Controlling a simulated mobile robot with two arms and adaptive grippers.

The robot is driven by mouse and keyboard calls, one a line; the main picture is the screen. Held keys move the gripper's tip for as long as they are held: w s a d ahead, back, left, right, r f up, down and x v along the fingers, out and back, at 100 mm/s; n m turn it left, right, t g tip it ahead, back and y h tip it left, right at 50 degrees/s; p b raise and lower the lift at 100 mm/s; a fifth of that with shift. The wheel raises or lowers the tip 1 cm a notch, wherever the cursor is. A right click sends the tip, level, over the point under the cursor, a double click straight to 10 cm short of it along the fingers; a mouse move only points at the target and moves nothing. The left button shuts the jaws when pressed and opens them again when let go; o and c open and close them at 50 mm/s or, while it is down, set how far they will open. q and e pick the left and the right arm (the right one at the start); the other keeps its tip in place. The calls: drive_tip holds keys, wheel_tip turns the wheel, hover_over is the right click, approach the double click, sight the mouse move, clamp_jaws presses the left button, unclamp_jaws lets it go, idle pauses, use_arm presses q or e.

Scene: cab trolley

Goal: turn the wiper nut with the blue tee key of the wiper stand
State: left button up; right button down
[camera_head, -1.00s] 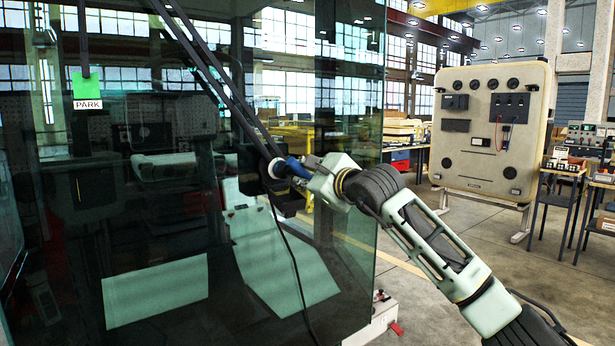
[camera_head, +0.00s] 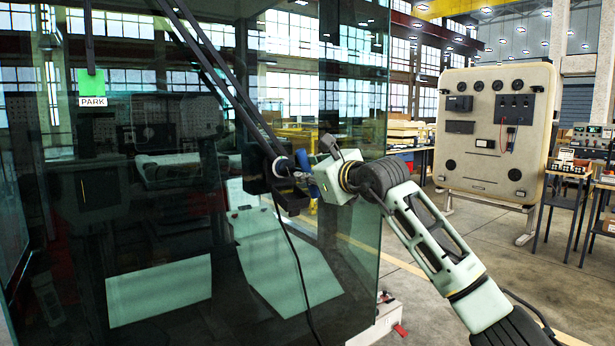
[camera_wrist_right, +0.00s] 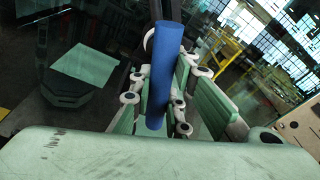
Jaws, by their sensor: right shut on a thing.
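The blue tee key (camera_head: 307,174) stands at the wiper pivot on the glass cab, and its blue bar also shows in the right wrist view (camera_wrist_right: 164,72). My right gripper (camera_head: 312,176) is shut on the blue bar, with its fingers on both sides of it in the right wrist view (camera_wrist_right: 165,95). The wiper nut is hidden at the pivot, near the round white-edged hub (camera_head: 282,167). The wiper arm (camera_head: 235,100) slants up to the left from the pivot over the windscreen. The left gripper is not in view.
A green PARK marker (camera_head: 91,84) is on the glass at the upper left. A black cable (camera_head: 290,245) hangs below the pivot. A beige panel (camera_head: 492,135) stands at the right, with equipment tables beside it. Open floor lies between the cab and the panel.

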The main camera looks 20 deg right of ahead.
drive_tip(key=m, duration=0.3)
drive_tip(key=shift+y, duration=0.3)
drive_tip(key=shift+m, duration=0.8)
drive_tip(key=shift+m+g+y, duration=0.3)
drive_tip(key=shift+m+y, duration=0.1)
drive_tip(key=shift+m, duration=0.8)
drive_tip(key=shift+m+y, duration=0.3)
drive_tip(key=shift+m, duration=0.7)
